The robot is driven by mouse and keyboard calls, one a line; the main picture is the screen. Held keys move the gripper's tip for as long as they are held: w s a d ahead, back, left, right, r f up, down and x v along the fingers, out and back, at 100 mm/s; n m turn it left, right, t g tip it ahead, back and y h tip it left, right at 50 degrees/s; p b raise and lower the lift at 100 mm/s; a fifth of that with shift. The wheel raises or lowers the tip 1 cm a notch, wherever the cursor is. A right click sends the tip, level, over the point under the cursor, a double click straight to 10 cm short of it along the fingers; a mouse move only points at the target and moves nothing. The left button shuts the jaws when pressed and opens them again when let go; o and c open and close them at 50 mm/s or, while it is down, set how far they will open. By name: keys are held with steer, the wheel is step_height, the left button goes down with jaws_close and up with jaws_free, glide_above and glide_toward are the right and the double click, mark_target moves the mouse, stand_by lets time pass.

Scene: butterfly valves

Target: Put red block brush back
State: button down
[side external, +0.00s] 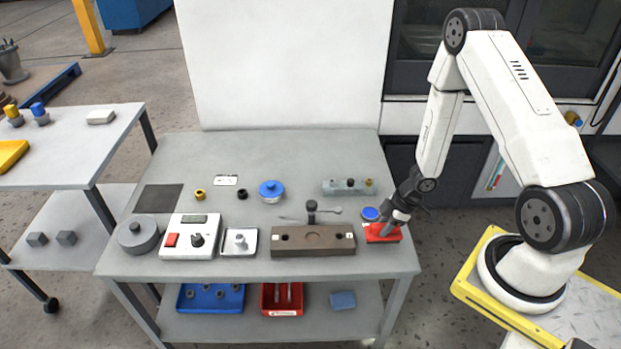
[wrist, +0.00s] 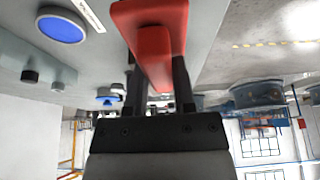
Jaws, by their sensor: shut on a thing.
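The red block brush (side external: 378,236) is at the front right corner of the grey table, right of the brown block with holes. I cannot tell whether its base touches the tabletop. My gripper (side external: 389,226) reaches down to it from the right and is shut on its upright red handle. In the wrist view the brush (wrist: 150,18) shows its wide red base, with the handle between the two dark fingers of my gripper (wrist: 158,75). The underside of the brush is hidden.
A round blue-topped piece (side external: 370,213) lies just behind the brush. The brown block (side external: 313,249) is to its left, and a grey fixture with knobs (side external: 349,187) stands farther back. The table's right edge is close. Bare tabletop (side external: 310,155) is at the back.

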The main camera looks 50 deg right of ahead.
steer(key=shift+f, duration=0.1)
steer(key=shift+f, duration=1.7)
steer(key=shift+f, duration=0.1)
steer(key=shift+c, duration=2.2)
jaws_free()
steer(key=shift+v, duration=6.1)
